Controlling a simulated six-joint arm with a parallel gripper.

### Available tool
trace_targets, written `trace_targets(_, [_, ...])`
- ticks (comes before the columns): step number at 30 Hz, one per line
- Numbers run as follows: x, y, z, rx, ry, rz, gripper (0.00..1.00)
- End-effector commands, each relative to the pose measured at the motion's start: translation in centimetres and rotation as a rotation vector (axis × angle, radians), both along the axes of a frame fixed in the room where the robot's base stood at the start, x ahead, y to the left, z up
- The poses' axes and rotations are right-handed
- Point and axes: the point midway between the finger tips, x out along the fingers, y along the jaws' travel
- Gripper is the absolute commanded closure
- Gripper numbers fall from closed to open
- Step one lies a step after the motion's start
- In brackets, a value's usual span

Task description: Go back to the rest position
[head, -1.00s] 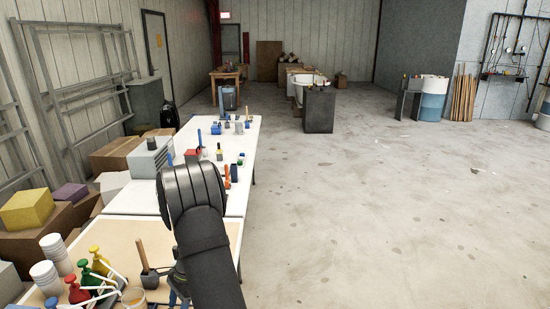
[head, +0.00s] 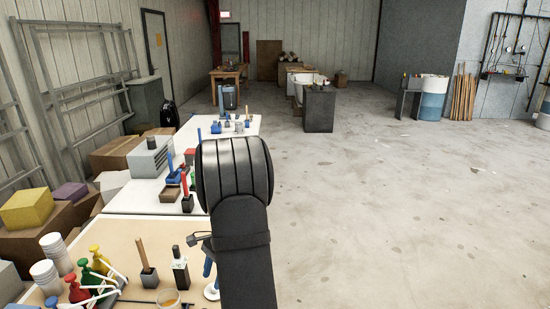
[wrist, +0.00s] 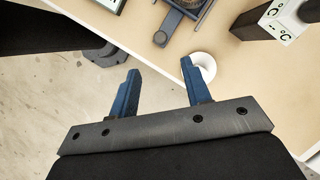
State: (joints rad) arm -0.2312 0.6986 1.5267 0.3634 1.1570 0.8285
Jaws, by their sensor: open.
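My gripper (wrist: 157,95) shows in the wrist view with its two blue fingers spread apart and nothing between them. It hangs near the edge of the wooden-topped table (wrist: 136,40), with the left finger over the floor and the right finger beside a small white round piece (wrist: 203,66). In the head view my black arm covers the middle of the table's right edge, and most of the gripper is hidden behind it. A bit of blue finger shows at the arm's left side.
Spray bottles (head: 92,272), stacked white cups (head: 46,278), a brush in a dark block (head: 148,276) and a cup of amber liquid (head: 168,299) stand on the near table. A white table (head: 135,199) with tools lies beyond. The concrete floor (head: 400,210) at right is clear.

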Motion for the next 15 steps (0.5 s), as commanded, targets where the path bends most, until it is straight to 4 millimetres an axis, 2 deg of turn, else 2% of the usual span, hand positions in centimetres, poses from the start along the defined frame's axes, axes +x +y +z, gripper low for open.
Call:
trace_targets(3, [0.8, -0.7, 2.3, 0.001, -0.004, -0.002, 0.56])
trace_targets(9, [1.7, -1.7, 5.7, 0.0, -0.005, -0.002, 0.56])
trace_targets(15, [1.4, -0.5, 5.8, -0.043, 0.002, -0.045, 0.56])
